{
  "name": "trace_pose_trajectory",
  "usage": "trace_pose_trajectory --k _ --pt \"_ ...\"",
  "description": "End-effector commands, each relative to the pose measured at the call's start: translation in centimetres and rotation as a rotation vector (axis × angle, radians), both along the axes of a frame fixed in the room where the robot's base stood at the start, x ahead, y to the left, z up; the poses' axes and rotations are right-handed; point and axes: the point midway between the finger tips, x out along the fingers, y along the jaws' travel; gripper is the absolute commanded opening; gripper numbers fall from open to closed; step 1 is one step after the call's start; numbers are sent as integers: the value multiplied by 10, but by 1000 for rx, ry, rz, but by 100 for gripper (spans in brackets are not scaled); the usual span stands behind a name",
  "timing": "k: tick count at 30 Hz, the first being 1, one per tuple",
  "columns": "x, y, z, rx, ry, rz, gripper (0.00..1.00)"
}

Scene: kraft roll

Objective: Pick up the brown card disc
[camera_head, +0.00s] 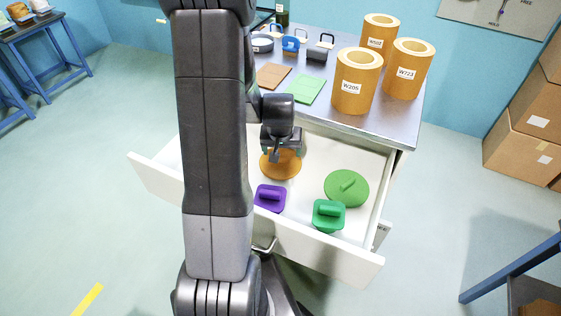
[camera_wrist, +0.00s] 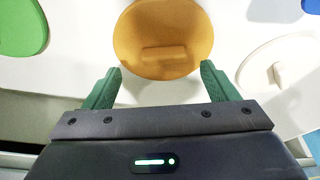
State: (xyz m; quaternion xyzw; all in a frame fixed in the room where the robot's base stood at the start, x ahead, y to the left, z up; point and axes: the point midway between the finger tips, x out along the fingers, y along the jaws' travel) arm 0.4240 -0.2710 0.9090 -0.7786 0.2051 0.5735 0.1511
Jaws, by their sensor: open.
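The brown card disc (camera_head: 284,170), orange-brown and round, lies in the open white drawer (camera_head: 150,172). In the wrist view the disc (camera_wrist: 160,25) has a raised bar handle (camera_wrist: 164,54) across its face. My gripper (camera_head: 281,150) is over the disc in the head view and hides part of it. In the wrist view its two green fingers (camera_wrist: 161,72) are open and empty, on either side of the disc's near edge. The handle lies between their lines, just beyond the tips. I cannot tell the exact height of the fingers above the disc.
The drawer also holds a green disc (camera_head: 346,187), a purple lidded block (camera_head: 269,198) and a green one (camera_head: 328,214). A pale disc with a knob (camera_wrist: 278,75) lies at right in the wrist view. Kraft rolls (camera_head: 357,85) stand on the worktop above.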

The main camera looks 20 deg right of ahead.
Motion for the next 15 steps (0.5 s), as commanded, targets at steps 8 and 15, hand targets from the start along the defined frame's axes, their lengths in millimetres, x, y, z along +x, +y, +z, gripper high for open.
trace_pose_trajectory --k 8,15 --pt "12 -1 -28 1 2 0 80" --pt "15 -3 -40 0 0 0 80"
